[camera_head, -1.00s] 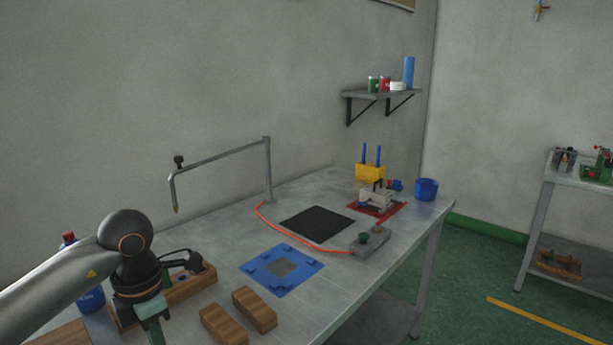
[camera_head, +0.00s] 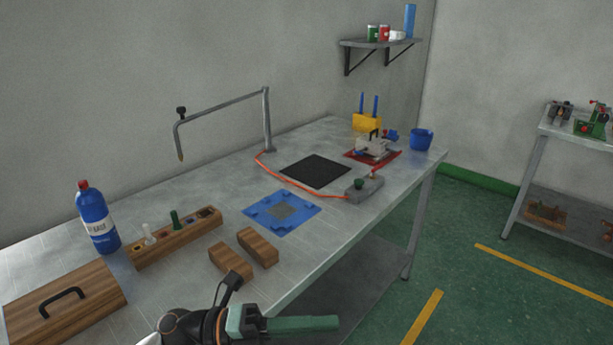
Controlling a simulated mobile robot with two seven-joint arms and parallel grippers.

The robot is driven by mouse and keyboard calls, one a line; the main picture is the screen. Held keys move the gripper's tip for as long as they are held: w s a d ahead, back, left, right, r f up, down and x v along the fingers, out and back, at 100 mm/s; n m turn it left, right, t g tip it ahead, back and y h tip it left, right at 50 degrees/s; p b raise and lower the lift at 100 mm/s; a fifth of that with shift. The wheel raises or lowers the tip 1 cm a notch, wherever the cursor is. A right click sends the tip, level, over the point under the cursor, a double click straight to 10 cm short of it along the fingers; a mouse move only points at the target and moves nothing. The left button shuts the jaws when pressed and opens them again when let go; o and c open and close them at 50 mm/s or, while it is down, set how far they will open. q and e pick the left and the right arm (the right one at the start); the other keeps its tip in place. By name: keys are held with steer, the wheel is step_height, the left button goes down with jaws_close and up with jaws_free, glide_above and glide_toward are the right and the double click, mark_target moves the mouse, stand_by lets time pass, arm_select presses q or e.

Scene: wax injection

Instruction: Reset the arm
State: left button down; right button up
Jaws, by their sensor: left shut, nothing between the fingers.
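My left gripper (camera_head: 318,324) shows at the bottom of the head view, in front of the table's near edge. Its green fingers are together and point to the right, with nothing between them. It is clear of the objects on the table. My left arm comes in from the bottom edge, mostly out of the picture. My right gripper is not in the picture.
The metal table (camera_head: 180,290) bears a wooden lidded box (camera_head: 90,285), a blue bottle (camera_head: 97,222), a wooden rack (camera_head: 170,247), two wooden blocks (camera_head: 257,245), a blue plate (camera_head: 262,206), a black mat (camera_head: 315,170) and a yellow-topped device (camera_head: 367,123). Green floor lies right.

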arm_select(q)
steer(key=w+a+f+n+t+y+p, duration=0.1)
steer(key=w+a+f+n+t+y, duration=0.15)
steer(key=n+t, duration=0.55)
steer(key=w+a+f+n+t+y, duration=0.1)
steer(key=w+a+n+t, duration=0.25)
steer(key=n+t, duration=0.5)
steer(key=s+a+f+n+y, duration=0.1)
steer(key=a+f+n+y, duration=0.5)
steer(key=f+n+y, duration=0.4)
steer(key=s+a+f+n+g+y, duration=0.2)
steer(key=s+a+f+n+g, duration=0.1)
steer(key=s+f, duration=0.4)
steer(key=s+a+f+n+g+y+p, duration=0.1)
steer(key=s+a+f+n+g+y, duration=0.1)
steer(key=s+f+n, duration=0.4)
step_height(320, 180, down, 4)
steer(key=shift+s+a+r+g, duration=0.15)
steer(key=shift+s+a+g, duration=0.6)
steer(key=shift+s+g, duration=0.3)
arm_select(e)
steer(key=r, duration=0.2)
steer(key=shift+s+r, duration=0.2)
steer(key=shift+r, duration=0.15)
arm_select(q)
steer(key=shift+w, duration=0.15)
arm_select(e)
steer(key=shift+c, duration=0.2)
